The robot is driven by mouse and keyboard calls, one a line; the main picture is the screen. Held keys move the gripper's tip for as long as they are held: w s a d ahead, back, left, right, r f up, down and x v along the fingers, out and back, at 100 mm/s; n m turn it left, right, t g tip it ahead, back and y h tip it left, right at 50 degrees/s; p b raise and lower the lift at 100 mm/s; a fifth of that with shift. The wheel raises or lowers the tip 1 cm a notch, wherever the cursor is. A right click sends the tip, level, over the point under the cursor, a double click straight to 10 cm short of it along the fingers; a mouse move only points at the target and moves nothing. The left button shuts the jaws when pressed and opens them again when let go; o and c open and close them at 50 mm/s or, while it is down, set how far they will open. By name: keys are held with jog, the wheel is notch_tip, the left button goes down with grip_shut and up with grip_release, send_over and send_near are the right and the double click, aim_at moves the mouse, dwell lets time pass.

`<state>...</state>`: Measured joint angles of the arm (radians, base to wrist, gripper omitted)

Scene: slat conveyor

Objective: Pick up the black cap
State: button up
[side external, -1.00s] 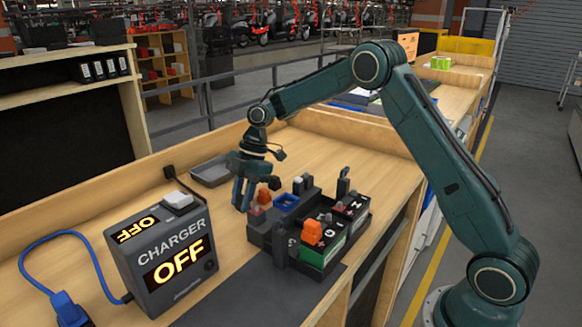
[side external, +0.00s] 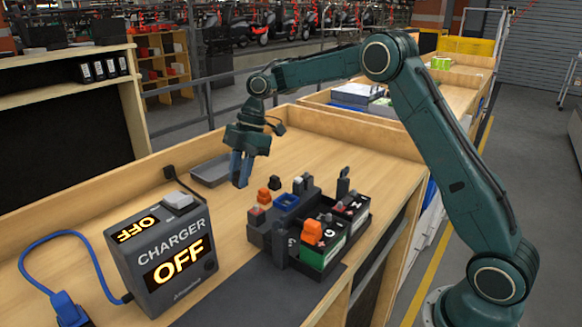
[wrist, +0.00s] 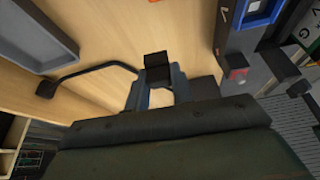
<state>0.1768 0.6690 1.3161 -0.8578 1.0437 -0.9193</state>
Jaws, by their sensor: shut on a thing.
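My gripper (side external: 240,184) is raised above the table, left of the dark battery holder (side external: 285,212), its blue fingers pointing down. In the wrist view my gripper (wrist: 158,80) is shut on a small black block, which I take to be the black cap (wrist: 156,62). The cap sits between the fingertips, partly hidden by them. In the side view the cap cannot be made out. The wooden table shows beneath it.
A small dark piece (side external: 274,182) stands behind the holder, beside an orange cap (side external: 263,196). A charger reading OFF (side external: 170,255) stands front left. A grey tray (side external: 208,173) lies behind.

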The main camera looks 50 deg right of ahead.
jog(key=shift+r, duration=1.6)
jog(key=shift+s+d+r, duration=0.15)
jog(key=shift+s+r, duration=0.15)
jog(key=shift+s, duration=0.15)
jog(key=shift+n, duration=0.3)
jog(key=s+r, duration=0.1)
jog(key=s, duration=0.6)
jog(key=s+r, duration=0.1)
jog(key=s, duration=0.7)
jog(key=s+r, duration=0.2)
jog(key=s, duration=0.5)
jog(key=shift+s+d+r, duration=0.1)
jog(key=shift+s+d, duration=0.1)
jog(key=shift+s, duration=0.2)
jog(key=shift+f, duration=0.2)
